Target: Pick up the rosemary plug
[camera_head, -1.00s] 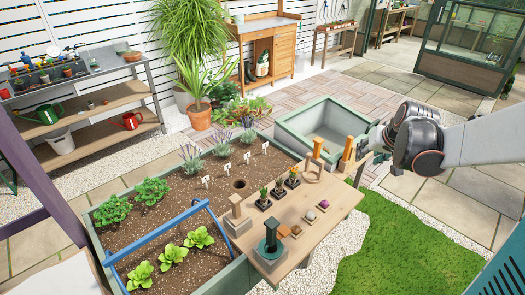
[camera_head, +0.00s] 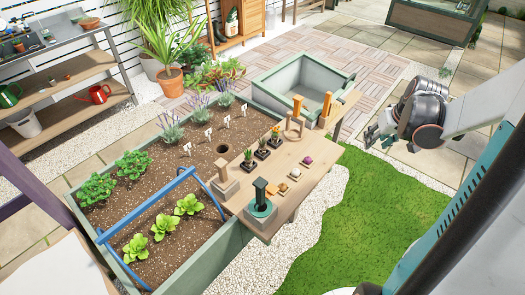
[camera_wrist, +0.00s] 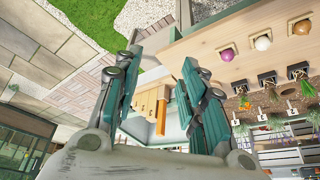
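Three small plugs in black pots stand in a row on the wooden board (camera_head: 300,183). The front-left one has plain green leaves and looks like the rosemary plug (camera_head: 249,159); it shows at the right of the wrist view (camera_wrist: 300,73). The middle plug (camera_head: 262,150) and the far plug (camera_head: 275,137) stand beside it; the far one has orange flowers. My gripper (camera_head: 373,136) is right of the board, over the paving and lawn edge, apart from all plugs. In the wrist view its fingers (camera_wrist: 160,95) are spread with nothing between them.
A planted bed (camera_head: 165,200) with a blue hoop (camera_head: 150,210) and an empty soil hole (camera_head: 222,149) lies left of the board. A green-rimmed basin (camera_head: 300,80) is behind.

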